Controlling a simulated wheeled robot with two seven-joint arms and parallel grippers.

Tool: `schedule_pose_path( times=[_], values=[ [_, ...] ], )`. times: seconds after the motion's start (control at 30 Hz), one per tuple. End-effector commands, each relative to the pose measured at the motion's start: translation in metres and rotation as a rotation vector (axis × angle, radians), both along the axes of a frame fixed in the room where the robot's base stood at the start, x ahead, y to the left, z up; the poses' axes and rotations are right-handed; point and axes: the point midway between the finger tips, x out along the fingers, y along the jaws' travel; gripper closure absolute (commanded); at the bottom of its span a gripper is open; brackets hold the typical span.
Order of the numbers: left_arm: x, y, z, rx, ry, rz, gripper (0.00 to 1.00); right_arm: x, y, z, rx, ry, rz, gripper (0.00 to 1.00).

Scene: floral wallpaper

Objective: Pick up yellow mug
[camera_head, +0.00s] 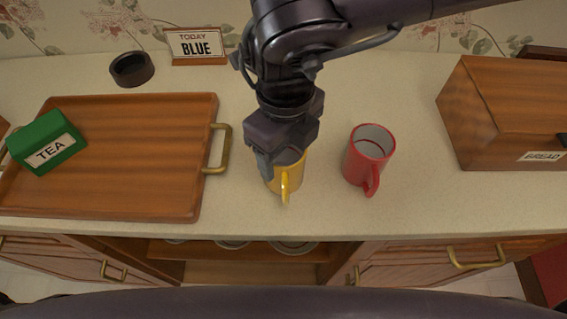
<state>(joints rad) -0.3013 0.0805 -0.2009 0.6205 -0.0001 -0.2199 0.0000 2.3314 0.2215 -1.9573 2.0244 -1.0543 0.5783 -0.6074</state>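The yellow mug (287,183) stands upright on the counter, between the tray and the red mug, with its handle toward me. My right gripper (283,160) points down over it from above. One finger shows at the mug's left rim; the body of the gripper hides the mug's far side and the other finger. I cannot tell whether the fingers are closed on the mug. My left gripper is not in view.
A red mug (366,158) stands close to the right. A wooden tray (125,190) with a brass handle is left, holding a green tea box (45,141). A bread box (500,115) is far right. A sign (196,46) reading "TODAY BLUE" and a dark bowl (132,69) stand behind.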

Motion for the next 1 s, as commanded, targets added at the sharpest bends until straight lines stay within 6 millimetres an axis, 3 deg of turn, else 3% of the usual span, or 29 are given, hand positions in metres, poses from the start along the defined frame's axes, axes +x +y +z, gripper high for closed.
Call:
schedule_pose_path(
  times=[0.03,0.2,0.47,0.67,0.83,1.0],
  values=[
    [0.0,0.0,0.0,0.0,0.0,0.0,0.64,0.0,0.0,0.0,0.0,0.0,0.0,0.42],
    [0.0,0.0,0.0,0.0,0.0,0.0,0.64,0.0,0.0,0.0,0.0,0.0,0.0,0.64],
    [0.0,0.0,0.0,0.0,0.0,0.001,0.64,0.0,0.0,0.001,0.001,-0.001,-0.001,0.66],
    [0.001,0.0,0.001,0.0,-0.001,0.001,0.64,0.001,0.001,0.015,0.002,-0.003,-0.002,0.66],
    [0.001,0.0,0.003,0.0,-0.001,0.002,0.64,0.001,0.001,0.047,0.003,-0.005,-0.003,0.66],
    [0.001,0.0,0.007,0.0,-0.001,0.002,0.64,0.001,0.001,0.097,0.005,-0.005,-0.003,0.66]
  ],
)
